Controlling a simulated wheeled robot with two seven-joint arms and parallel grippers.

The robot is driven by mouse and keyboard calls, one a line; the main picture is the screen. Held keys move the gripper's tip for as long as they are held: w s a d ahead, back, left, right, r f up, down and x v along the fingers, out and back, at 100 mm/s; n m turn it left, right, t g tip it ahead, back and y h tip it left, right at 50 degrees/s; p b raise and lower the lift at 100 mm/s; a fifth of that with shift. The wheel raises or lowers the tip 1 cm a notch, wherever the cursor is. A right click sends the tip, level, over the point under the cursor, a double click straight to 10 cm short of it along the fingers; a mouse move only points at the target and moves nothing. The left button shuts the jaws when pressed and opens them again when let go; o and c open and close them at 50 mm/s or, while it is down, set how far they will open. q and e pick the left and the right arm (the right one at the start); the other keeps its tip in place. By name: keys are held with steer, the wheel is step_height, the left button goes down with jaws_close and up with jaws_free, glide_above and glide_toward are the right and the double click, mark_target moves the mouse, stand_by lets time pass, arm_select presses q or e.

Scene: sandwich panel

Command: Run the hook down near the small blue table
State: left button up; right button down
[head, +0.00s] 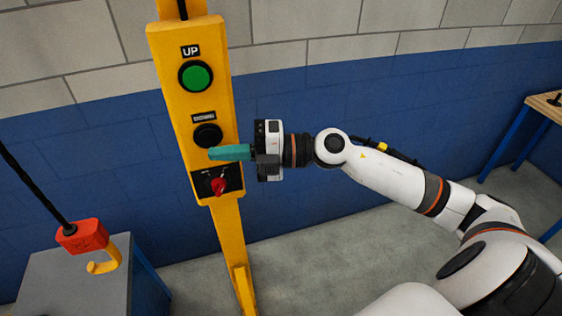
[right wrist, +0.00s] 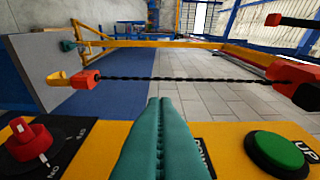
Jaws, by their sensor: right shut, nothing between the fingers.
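The yellow control panel (head: 168,95) stands upright with a green UP button (head: 196,76), a black DOWN button (head: 207,134) and a red selector switch (head: 218,186). My right gripper (head: 214,153) is shut and empty, its teal fingertips at the lower edge of the DOWN button; I cannot tell whether they touch it. In the right wrist view the fingers (right wrist: 160,125) hide that button. The hook (head: 104,264) is yellow under a red block (head: 82,236) and hangs on a dark chain. In the head view it overlaps the small table (head: 60,285) with grey top and blue legs. My left gripper is out of view.
A blue and grey block wall (head: 330,75) stands behind the panel. A wooden-topped bench (head: 548,104) with blue legs is at the right edge. The grey floor (head: 330,255) between is clear.

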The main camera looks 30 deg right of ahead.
arm_select(q)
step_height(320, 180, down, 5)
steer(key=b, duration=0.5)
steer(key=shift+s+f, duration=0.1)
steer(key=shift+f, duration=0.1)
arm_select(e)
steer(key=v, duration=1)
steer(key=shift+a+f, duration=0.1)
